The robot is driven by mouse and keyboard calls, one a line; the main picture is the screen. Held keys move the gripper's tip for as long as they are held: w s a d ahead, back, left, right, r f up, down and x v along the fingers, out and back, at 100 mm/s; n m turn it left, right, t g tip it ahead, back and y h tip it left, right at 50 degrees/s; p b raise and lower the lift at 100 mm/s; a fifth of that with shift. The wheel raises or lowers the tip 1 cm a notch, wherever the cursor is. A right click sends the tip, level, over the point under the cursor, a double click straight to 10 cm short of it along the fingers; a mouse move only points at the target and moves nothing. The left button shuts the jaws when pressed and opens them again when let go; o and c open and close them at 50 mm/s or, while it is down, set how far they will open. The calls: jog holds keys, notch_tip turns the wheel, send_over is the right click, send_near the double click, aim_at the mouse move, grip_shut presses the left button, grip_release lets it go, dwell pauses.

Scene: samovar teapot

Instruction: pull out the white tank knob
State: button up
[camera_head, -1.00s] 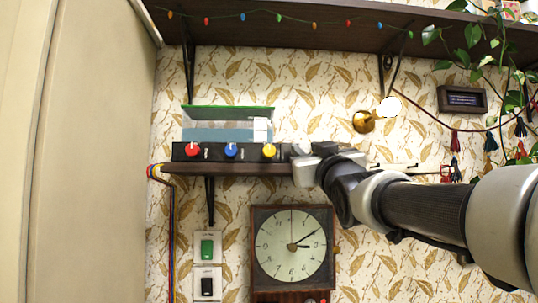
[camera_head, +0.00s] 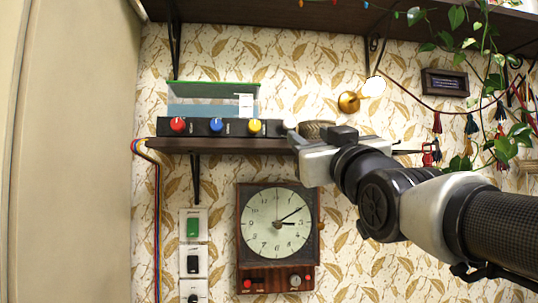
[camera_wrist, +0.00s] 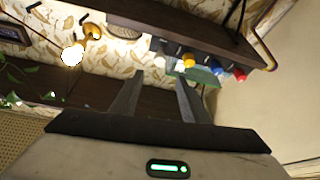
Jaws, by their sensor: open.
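The tank panel is a black strip (camera_head: 205,127) on the wall shelf, with a red knob (camera_head: 178,125), a blue knob (camera_head: 215,125) and a yellow knob (camera_head: 254,126). The white knob (camera_head: 289,125) is at its right end, and in the wrist view the white knob (camera_wrist: 157,59) is left of the yellow knob. My gripper (camera_head: 294,142) is just below and in front of the white knob in the head view. In the wrist view my gripper (camera_wrist: 160,78) is open and empty, its two fingers pointing toward the white knob, which appears between and beyond the tips.
A glass tank (camera_head: 212,100) stands behind the panel. A brown woven thing (camera_head: 318,129) sits right of the white knob, partly hidden by my gripper. A lit wall lamp (camera_head: 350,101) is further right. A clock (camera_head: 277,224) hangs below the shelf (camera_head: 220,146).

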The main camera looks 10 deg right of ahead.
jog(key=v, duration=0.5)
jog(key=shift+s+f+b, duration=0.1)
jog(key=shift+b, duration=0.2)
